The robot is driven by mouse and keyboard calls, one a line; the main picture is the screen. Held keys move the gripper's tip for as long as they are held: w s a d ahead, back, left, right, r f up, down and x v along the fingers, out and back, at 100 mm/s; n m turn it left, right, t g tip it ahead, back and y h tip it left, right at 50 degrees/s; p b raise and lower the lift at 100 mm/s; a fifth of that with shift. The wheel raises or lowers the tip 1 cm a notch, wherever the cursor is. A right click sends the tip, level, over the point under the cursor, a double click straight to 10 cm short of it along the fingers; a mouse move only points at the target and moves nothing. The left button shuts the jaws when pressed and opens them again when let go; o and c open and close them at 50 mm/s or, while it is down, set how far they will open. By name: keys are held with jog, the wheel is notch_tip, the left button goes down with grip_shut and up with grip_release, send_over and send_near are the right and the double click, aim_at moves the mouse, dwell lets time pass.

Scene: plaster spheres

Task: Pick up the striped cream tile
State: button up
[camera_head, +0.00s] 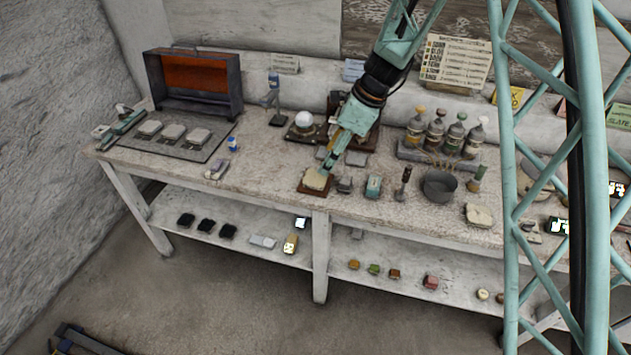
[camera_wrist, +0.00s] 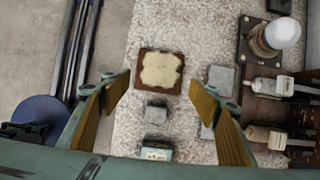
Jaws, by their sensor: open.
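A cream tile with a wavy outline (camera_head: 316,179) lies on a square brown board near the front edge of the bench. It also shows in the wrist view (camera_wrist: 160,70), above centre; I cannot make out stripes on it. My gripper (camera_head: 326,168) points down just above this tile in the head view and partly overlaps it. Another pale, irregular tile or slab (camera_head: 478,215) lies farther right on the bench.
A small grey block (camera_wrist: 156,112) and a teal box (camera_head: 374,187) sit close to the board. A grey bowl (camera_head: 440,186), bottles (camera_head: 436,135) and a white sphere on a stand (camera_head: 304,119) stand around. Bench left of the board is mostly clear.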

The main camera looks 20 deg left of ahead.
send_over(316, 178)
jog(key=d, duration=0.2)
jog(key=shift+w+d+f+b, duration=0.1)
jog(key=shift+f+b, duration=0.05)
jog(key=shift+f, duration=0.9)
jog(key=shift+w+d+f+b, duration=0.1)
jog(key=shift+f+b, duration=0.05)
jog(key=shift+f, duration=0.85)
jog(key=shift+s+f, duration=0.1)
jog(key=shift+f, duration=0.05)
jog(key=shift+b+x, duration=0.65)
jog(key=shift+x, duration=1.8)
jog(key=shift+a, duration=0.1)
jog(key=c, duration=1.1)
